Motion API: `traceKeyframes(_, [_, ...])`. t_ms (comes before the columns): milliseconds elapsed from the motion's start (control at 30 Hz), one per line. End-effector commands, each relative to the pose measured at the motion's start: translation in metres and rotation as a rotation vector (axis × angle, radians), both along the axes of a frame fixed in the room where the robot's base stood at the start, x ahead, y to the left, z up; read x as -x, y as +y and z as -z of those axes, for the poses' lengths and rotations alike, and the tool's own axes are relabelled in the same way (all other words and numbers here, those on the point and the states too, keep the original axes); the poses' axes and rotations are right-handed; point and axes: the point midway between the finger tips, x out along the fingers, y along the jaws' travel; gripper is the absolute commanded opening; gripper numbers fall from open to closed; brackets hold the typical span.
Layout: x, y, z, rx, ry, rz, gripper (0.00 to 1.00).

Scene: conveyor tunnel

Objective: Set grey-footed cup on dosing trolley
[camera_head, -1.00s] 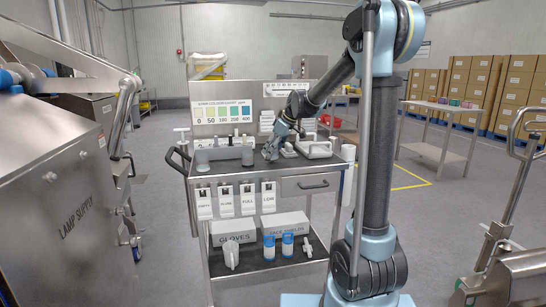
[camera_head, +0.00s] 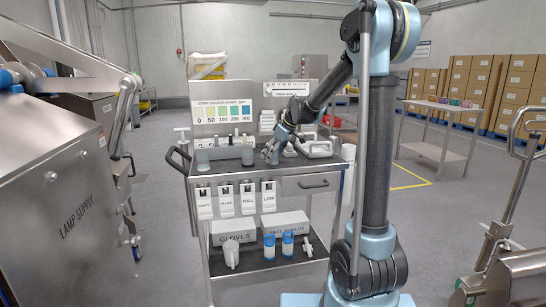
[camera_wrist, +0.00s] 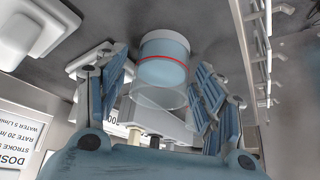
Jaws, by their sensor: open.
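In the wrist view, a clear cup (camera_wrist: 163,68) with a pale grey foot, blue contents and a red line stands between and slightly beyond the spread fingers of my gripper (camera_wrist: 160,78). I see gaps on both sides of it. The wrist picture is upside down, so the foot is at the top, against a dark surface. In the head view, my gripper (camera_head: 269,156) is low over the dosing trolley's (camera_head: 228,177) top, pointing down and left. A grey-blue cup (camera_head: 248,155) stands just left of it; I cannot tell whether it is the same cup.
A strip colour chart (camera_head: 222,114) rises at the trolley's back. White fittings (camera_head: 316,149) crowd the top's right side. A lamp supply cabinet (camera_head: 62,205) stands at the left. Another table (camera_head: 445,108) stands at the right, with open floor between.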

Motion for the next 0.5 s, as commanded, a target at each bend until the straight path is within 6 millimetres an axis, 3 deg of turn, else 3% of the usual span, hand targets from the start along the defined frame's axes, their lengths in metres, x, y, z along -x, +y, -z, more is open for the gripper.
traceKeyframes(167, [0.004, -0.007, -0.015, 0.0, -0.001, 0.0, 0.63])
traceKeyframes(500, [0.02, -0.035, -0.07, 0.001, 0.0, 0.0, 0.63])
